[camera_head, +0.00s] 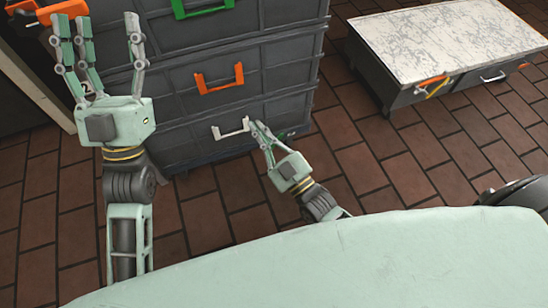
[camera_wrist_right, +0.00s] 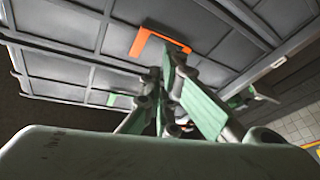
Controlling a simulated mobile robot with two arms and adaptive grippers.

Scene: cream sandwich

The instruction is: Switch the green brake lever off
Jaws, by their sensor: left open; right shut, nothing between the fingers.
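A small green part (camera_head: 281,136), which looks like the brake lever, shows low at the dark drawer cabinet's front right corner, partly hidden by my right gripper. My right gripper (camera_head: 262,129) is shut and empty, right beside that part and the white handle; I cannot tell if it touches either. In the right wrist view my right fingers (camera_wrist_right: 170,75) are together, with a green piece (camera_wrist_right: 240,98) to their right, probably the lever. Its on or off position is unclear. My left gripper (camera_head: 103,42) is open and empty, raised in front of the cabinet's left side.
The drawer cabinet (camera_head: 175,83) has a green handle (camera_head: 203,10), an orange handle (camera_head: 219,82) and a white handle (camera_head: 231,129). A low cabinet with a worn pale top (camera_head: 450,38) stands at the right. Brick-tiled floor (camera_head: 385,165) between them is clear.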

